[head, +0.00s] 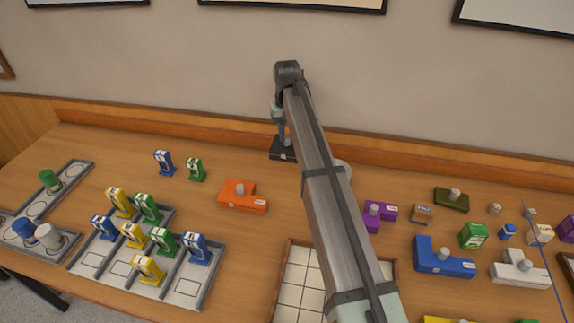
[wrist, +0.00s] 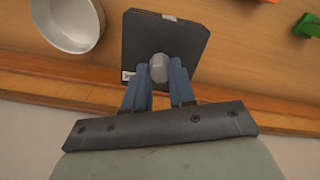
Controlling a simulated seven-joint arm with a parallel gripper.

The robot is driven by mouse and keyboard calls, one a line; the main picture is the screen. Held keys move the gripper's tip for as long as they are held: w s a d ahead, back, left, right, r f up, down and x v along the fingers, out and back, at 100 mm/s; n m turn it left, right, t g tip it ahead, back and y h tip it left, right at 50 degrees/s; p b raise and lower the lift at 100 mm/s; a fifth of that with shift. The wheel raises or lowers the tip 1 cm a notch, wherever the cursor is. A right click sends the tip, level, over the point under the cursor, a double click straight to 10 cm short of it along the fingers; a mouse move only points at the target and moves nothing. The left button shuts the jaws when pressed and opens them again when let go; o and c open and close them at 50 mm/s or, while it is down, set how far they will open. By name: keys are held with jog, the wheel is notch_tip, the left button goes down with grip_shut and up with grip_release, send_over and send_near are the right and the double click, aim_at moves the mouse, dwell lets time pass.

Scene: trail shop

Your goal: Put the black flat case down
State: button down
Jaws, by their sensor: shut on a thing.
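The black flat case (head: 284,150) is at the back of the table near the wall, below my gripper (head: 283,134) in the head view. It is a thin dark square with a grey round knob on top and a small white label on its side. In the wrist view the case (wrist: 190,35) shows with its knob between the blue fingers of my gripper (wrist: 160,72). My gripper is shut on the knob. Whether the case touches the table or hangs just above it I cannot tell.
A round metal bowl (wrist: 68,22) stands close beside the case, mostly hidden by my arm in the head view. An orange block (head: 243,196) lies in front of the case. Green and blue cartons (head: 164,163) stand to the left. The wooden back ledge (head: 200,125) runs close behind.

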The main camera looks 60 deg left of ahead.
aim_at(287, 155)
notch_tip(287, 155, down, 9)
jog(key=shift+f, duration=0.1)
dwell(0.4)
jog(key=shift+f, duration=0.15)
jog(key=c, duration=0.9)
grip_release()
jog(key=shift+c, duration=0.2)
notch_tip(287, 155, up, 12)
jog(key=shift+r, duration=0.15)
